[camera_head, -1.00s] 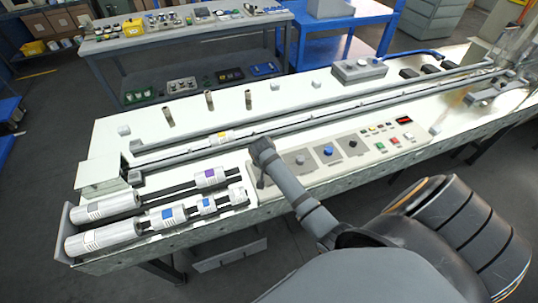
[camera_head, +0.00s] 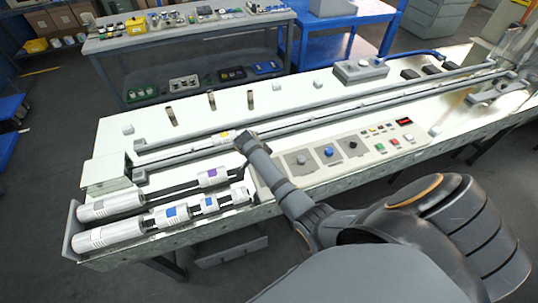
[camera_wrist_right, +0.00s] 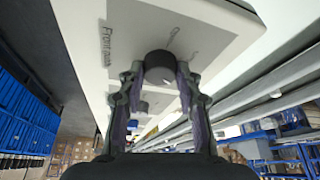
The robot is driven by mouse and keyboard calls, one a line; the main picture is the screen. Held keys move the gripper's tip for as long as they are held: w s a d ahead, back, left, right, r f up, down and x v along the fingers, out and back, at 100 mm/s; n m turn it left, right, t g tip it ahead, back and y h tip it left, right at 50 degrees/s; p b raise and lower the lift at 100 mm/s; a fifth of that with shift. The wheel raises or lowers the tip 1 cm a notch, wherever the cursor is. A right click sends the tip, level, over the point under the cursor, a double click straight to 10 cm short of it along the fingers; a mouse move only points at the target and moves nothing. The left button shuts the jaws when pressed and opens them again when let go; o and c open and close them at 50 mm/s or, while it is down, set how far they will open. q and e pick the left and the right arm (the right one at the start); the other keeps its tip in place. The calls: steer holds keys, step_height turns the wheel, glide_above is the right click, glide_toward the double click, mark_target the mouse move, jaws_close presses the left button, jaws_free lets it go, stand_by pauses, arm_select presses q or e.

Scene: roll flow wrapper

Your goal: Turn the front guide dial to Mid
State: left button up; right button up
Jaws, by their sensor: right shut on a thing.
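In the right wrist view, the front guide dial (camera_wrist_right: 160,60) is a dark round knob on a pale panel, beside the lettering "Front guide" (camera_wrist_right: 107,45). My right gripper (camera_wrist_right: 160,78) has its two fingertips on either side of the knob and is shut on it. Small labels (camera_wrist_right: 171,35) beside the dial are too small to read, and I cannot tell which mark the dial points to. In the head view, my right arm reaches over the left end of the control panel (camera_head: 318,172); its fingers and this dial are hidden. My left gripper is not in view.
The panel also carries a grey knob (camera_head: 301,160), a blue knob (camera_head: 328,153), a black knob (camera_head: 352,144) and coloured buttons. White rolls (camera_head: 110,206) lie left of my arm. A long rail (camera_head: 330,113) runs behind the panel.

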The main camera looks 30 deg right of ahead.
stand_by(0.3)
steer(key=o, duration=1.1)
steer(key=shift+d, duration=0.1)
steer(key=shift+o, duration=0.2)
steer(key=shift+r, duration=0.2)
steer(key=v, duration=1.1)
steer(key=shift+r, duration=0.3)
